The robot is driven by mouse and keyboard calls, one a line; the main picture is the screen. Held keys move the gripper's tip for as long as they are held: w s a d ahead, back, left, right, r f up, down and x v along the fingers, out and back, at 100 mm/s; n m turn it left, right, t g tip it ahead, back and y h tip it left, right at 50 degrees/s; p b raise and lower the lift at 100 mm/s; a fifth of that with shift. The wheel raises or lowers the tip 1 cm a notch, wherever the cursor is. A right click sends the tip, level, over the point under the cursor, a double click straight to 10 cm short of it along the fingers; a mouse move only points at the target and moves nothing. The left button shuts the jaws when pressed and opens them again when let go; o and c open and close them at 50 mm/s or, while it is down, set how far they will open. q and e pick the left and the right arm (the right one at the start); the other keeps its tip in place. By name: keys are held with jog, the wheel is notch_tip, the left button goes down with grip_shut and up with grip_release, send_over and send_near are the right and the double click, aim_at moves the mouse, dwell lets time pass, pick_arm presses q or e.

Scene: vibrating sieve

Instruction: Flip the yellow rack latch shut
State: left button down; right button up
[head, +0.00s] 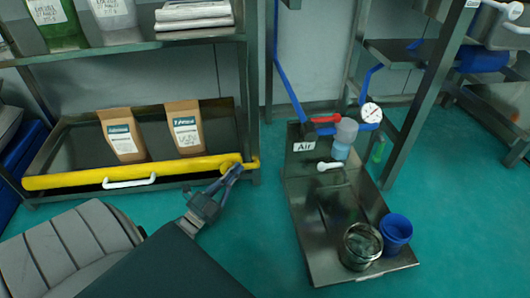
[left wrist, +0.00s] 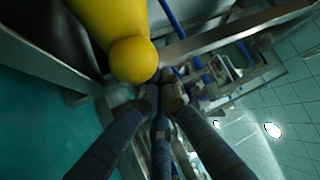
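The yellow rack latch (head: 130,172) is a long yellow bar across the front of the lower rack shelf. Its right end is a rounded knob beside the rack post, and this end fills the upper left of the left wrist view (left wrist: 133,58). My left gripper (head: 235,170) is at that right end in the head view. In the left wrist view its fingertips (left wrist: 162,88) are close together beside the knob, with nothing visible between them. I cannot tell whether they touch it. My right gripper is not in view.
Two brown paper bags (head: 122,140) stand on the shelf behind the bar. A white handle (head: 130,182) is on the bar's front. To the right, a metal stand (head: 315,225) holds a blue cup (head: 396,232) and a metal sieve pot (head: 360,247). Green floor between is clear.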

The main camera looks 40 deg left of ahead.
pick_arm(q)
jog(key=shift+s+f, duration=0.2)
jog(key=shift+f, duration=0.55)
jog(key=s, duration=0.7)
jog(key=shift+f, duration=0.45)
jog(key=shift+w+d+r, duration=0.1)
